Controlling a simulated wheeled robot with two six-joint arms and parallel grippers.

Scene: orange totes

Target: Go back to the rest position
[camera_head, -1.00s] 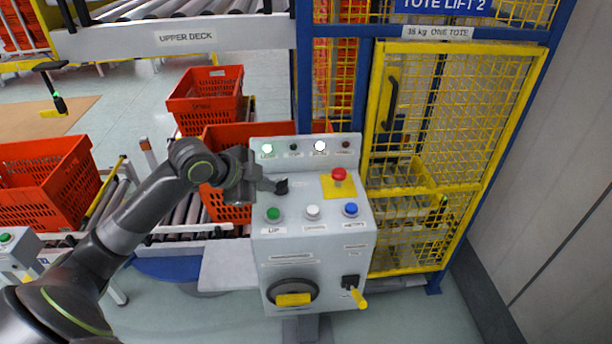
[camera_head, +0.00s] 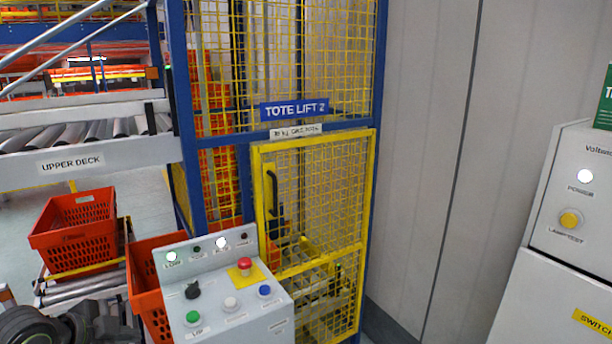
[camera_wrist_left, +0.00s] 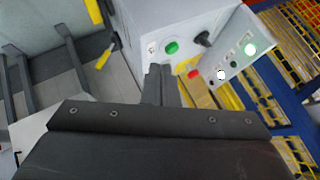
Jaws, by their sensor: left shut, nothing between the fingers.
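My left arm shows low at the left edge of the head view, beside the grey control box (camera_head: 250,325). My left gripper (camera_wrist_left: 161,72) shows in the left wrist view with its two dark fingers together, shut and empty. Its fingertips overlap the box in that view; the gap to it is hard to judge. The box carries a black selector knob (camera_head: 193,290), a red mushroom button (camera_head: 244,264), and green (camera_head: 193,316), white (camera_head: 231,303) and blue (camera_head: 264,290) buttons. My right gripper is out of view.
The tote lift's yellow mesh gate (camera_head: 318,200) stands shut behind the box. Orange totes (camera_head: 75,235) sit on rollers at left, below the upper deck (camera_head: 85,158). A grey wall (camera_head: 425,120) and a white cabinet (camera_head: 570,230) are at right.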

